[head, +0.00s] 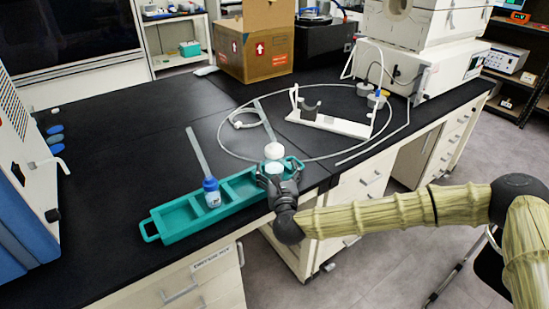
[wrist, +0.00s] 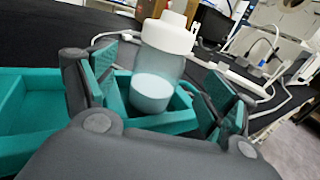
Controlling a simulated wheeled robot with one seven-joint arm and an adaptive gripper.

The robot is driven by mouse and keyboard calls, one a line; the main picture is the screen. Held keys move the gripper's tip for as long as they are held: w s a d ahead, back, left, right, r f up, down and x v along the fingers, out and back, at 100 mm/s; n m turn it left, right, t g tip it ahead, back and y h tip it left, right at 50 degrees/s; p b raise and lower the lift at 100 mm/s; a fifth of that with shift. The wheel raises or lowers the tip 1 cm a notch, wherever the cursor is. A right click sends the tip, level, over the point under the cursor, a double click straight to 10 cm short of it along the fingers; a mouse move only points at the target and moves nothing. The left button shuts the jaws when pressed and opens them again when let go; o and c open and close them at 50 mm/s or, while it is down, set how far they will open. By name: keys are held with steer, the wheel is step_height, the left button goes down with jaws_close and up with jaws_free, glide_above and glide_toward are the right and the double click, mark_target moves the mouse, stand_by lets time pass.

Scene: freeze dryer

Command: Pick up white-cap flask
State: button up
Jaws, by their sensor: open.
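The white-cap flask (wrist: 163,65) stands upright in the right compartment of the teal tray (head: 165,238). It has a clear body with white material at the bottom. In the head view its white cap (head: 274,151) shows just beyond my gripper. My gripper (head: 278,178) is open at the tray's right end. In the wrist view my gripper (wrist: 160,92) has one finger on each side of the flask, with gaps between the pads and the flask. A blue-cap flask (head: 211,192) stands in the tray to the left.
A white stand (head: 335,124) and a looped hose (head: 225,148) lie behind the tray. A cardboard box (head: 254,45) stands at the back. A white instrument (head: 25,170) is at the left. The black bench top left of the tray is clear.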

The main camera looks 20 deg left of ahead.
mark_target(274, 150)
steer(key=shift+p+x, duration=0.8)
steer(key=shift+x, duration=1.95)
steer(key=c, duration=1.6)
steer(key=shift+o, duration=0.2)
steer(key=shift+r, duration=0.1)
steer(key=shift+r, duration=0.5)
step_height(274, 150, up, 2)
steer(key=shift+r+b, duration=0.25)
steer(key=shift+b, duration=0.4)
steer(key=s+a+r+b, duration=0.1)
steer(key=s+a+b, duration=0.1)
steer(key=s, duration=1.3)
step_height(274, 150, up, 7)
steer(key=p, duration=0.3)
steer(key=shift+s, duration=0.45)
